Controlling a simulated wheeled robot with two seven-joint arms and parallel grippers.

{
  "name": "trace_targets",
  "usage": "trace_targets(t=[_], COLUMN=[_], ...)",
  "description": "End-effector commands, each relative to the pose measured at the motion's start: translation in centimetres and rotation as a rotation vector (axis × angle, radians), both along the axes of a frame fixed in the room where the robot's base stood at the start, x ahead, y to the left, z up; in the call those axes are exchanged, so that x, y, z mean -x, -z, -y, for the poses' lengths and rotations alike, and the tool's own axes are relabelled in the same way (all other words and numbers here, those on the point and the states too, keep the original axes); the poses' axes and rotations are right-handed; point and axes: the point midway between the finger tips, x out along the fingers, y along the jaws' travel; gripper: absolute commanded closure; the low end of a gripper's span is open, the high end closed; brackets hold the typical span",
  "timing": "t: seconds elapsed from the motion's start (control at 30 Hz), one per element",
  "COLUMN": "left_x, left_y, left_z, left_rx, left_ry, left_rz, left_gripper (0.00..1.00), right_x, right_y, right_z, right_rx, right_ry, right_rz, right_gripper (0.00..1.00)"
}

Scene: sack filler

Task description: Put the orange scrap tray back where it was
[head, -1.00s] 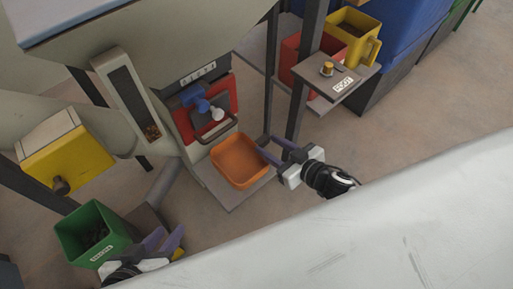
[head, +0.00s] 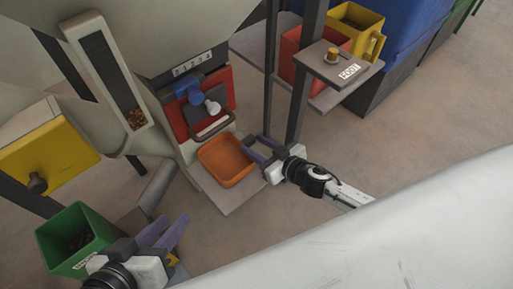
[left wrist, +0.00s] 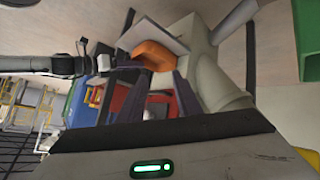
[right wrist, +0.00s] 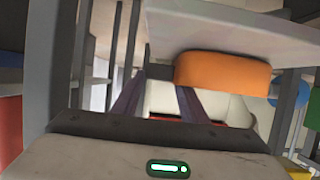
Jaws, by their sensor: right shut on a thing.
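The orange scrap tray (head: 226,166) is at the grey plate (head: 229,202) at the foot of the machine, below the red panel. I cannot tell whether it rests fully on the plate. It also shows in the right wrist view (right wrist: 222,71) and the left wrist view (left wrist: 153,53). My right gripper (head: 254,149) is shut on the tray's right side; the exact contact is hard to see. My left gripper (head: 166,232) is open and empty, beside the green bin, well apart from the tray.
The green bin (head: 73,240) with dark contents stands at the lower left. A red panel (head: 222,85) with a handle (head: 212,127) is behind the tray. A dark post (head: 300,90) rises near my right gripper. A small shelf (head: 340,70) carries a knob. Open floor lies to the right.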

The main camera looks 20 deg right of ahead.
Motion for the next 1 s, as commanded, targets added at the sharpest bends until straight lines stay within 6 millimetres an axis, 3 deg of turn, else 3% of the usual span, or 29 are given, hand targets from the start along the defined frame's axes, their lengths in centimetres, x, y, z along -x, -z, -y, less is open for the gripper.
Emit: trace_targets(t=[0.3, 0.33, 0.43, 0.83, 1.0], left_x=[0.0, 0.0, -0.1, -0.1, 0.2], left_y=[-0.1, -0.2, -0.3, -0.8, -0.3], left_z=[0.2, 0.2, 0.2, 0.0, -0.5], left_rx=[0.012, 0.014, 0.014, 0.002, -0.032], left_ry=[0.0, 0.0, 0.0, -0.001, 0.0], left_rz=[0.007, 0.009, 0.009, 0.009, -0.018], left_gripper=[0.69, 0.69, 0.69, 0.69, 0.69], right_x=[0.0, 0.1, 0.1, 0.0, 2.9], right_y=[0.5, 0.6, 0.5, -0.5, -1.4], right_z=[0.0, 0.0, 0.0, 0.0, 0.9], right_rx=[-0.001, 0.0, 0.0, 0.002, 0.0], right_ry=[-0.001, -0.001, -0.001, -0.001, -0.001], right_rz=[0.0, -0.001, -0.001, 0.001, -0.005], right_gripper=[0.86, 0.59, 0.42, 0.42, 0.42])
